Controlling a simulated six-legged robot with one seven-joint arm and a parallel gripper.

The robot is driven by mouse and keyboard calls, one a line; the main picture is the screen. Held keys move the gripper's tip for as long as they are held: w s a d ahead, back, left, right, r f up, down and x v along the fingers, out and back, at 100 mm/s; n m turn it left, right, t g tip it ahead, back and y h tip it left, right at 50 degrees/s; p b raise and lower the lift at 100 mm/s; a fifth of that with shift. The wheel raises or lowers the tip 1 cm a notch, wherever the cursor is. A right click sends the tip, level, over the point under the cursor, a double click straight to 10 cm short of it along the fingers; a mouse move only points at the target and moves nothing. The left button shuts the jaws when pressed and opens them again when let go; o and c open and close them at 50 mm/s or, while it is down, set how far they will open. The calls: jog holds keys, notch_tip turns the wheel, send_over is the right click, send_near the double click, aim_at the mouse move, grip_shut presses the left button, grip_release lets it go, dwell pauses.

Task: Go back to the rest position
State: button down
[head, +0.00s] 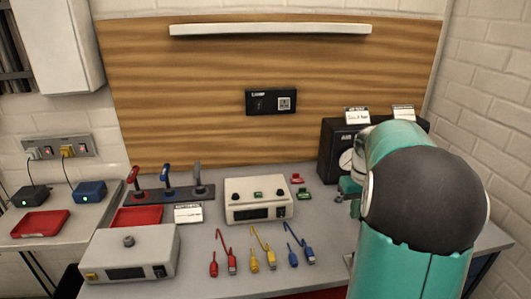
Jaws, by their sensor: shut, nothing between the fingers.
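My teal arm with its dark rounded joint fills the right side of the head view. My gripper (341,198) shows only in part at the arm's left edge, above the right part of the table. It is shut and holds nothing. The arm hides the rest of it. No rest mark or stand for the arm can be seen.
The grey table (330,260) holds a white box with knobs (258,200), a white box at front left (130,253), several red, yellow and blue cables, and a lever rack (167,193). A black box (334,150) stands close behind my gripper. A brick wall (490,110) bounds the right.

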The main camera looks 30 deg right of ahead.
jog(key=s+a+r+n+t+h, duration=0.1)
jog(key=a+r, duration=0.3)
jog(key=a, duration=0.6)
jog(key=a+r+n+t, duration=0.1)
jog(key=a+r, duration=0.2)
jog(key=a, duration=0.7)
jog(key=s+a+t, duration=0.1)
jog(key=s+a, duration=0.4)
jog(key=a, duration=0.2)
jog(key=s+a+n+t+y, duration=0.1)
jog(key=s+a+t, duration=0.1)
jog(key=s+a, duration=0.3)
jog(key=a, duration=0.3)
jog(key=shift+f+n+t, duration=0.2)
jog(key=shift+n+t, duration=0.1)
jog(key=shift+d, duration=0.3)
